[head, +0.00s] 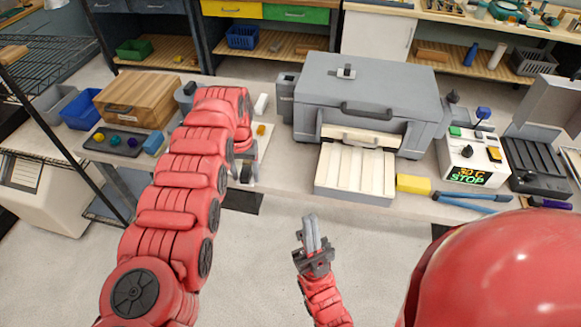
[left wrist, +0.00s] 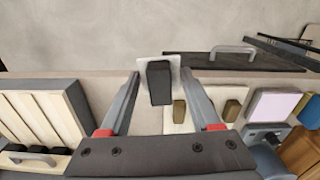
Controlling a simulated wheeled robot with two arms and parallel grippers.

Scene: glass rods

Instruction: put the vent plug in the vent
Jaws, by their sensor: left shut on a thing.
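My left gripper (head: 244,178) is over the bench edge left of the grey furnace (head: 370,90), partly hidden by my arm in the head view. In the left wrist view its fingers (left wrist: 160,85) stand either side of a dark block (left wrist: 160,82) with a pale square plate, which looks like the vent plug. It is shut on this block.
A pale slatted tray (head: 355,172) extends from the furnace front. A yellow block (head: 413,184), blue tongs (head: 465,201) and a control box reading STOP (head: 472,160) are to its right. A wooden box (head: 135,100) and a dark tray (head: 115,140) are at the left.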

